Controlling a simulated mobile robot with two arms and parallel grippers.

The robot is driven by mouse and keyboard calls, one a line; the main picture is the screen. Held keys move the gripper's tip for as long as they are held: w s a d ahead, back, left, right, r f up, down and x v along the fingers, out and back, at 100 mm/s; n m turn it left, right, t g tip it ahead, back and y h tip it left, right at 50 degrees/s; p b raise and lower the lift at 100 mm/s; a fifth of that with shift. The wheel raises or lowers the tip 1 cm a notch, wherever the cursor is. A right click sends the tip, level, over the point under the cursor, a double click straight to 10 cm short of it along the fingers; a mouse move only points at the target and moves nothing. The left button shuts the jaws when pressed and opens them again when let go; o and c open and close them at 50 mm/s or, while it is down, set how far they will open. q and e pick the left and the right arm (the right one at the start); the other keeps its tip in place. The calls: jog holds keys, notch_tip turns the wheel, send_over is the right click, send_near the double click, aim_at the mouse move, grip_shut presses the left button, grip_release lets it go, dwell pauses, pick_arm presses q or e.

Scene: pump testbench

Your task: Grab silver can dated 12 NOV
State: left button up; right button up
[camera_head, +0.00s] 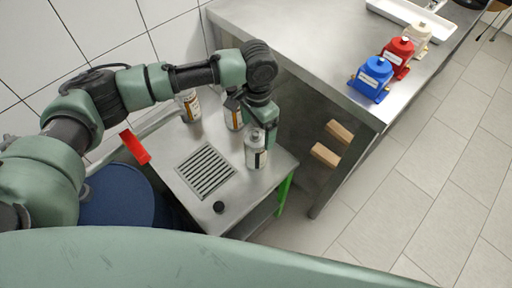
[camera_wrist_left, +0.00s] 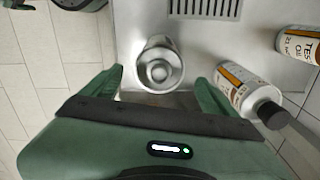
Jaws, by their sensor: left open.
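A silver can (camera_head: 255,152) with a partly orange and dark label stands upright near the right edge of the small metal table. In the left wrist view its round top (camera_wrist_left: 158,66) shows between my open fingers. My left gripper (camera_wrist_left: 158,82) is open around or just above the can, with a finger on each side; I cannot tell whether they touch it. It also shows in the head view (camera_head: 260,130), pointing down over the can. No date is readable on the can.
Two labelled oil containers (camera_head: 190,106) (camera_head: 234,116) stand behind, the nearer one close to my gripper. The small table (camera_head: 180,180) has a drain grate (camera_head: 206,171) and a black knob (camera_head: 219,207). The larger bench (camera_head: 300,40) holds blue (camera_head: 372,78), red (camera_head: 397,57) and cream (camera_head: 417,39) pumps.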

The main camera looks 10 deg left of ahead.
aim_at(256, 144)
pick_arm(q)
jog(key=shift+s+f, duration=0.2)
jog(key=shift+f, duration=0.65)
notch_tip(256, 144, down, 5)
jog(key=shift+s+a+f, duration=0.1)
jog(key=shift+f, duration=0.1)
jog(key=c, duration=1.7)
jog(key=shift+c, duration=0.2)
jog(key=shift+r, duration=0.1)
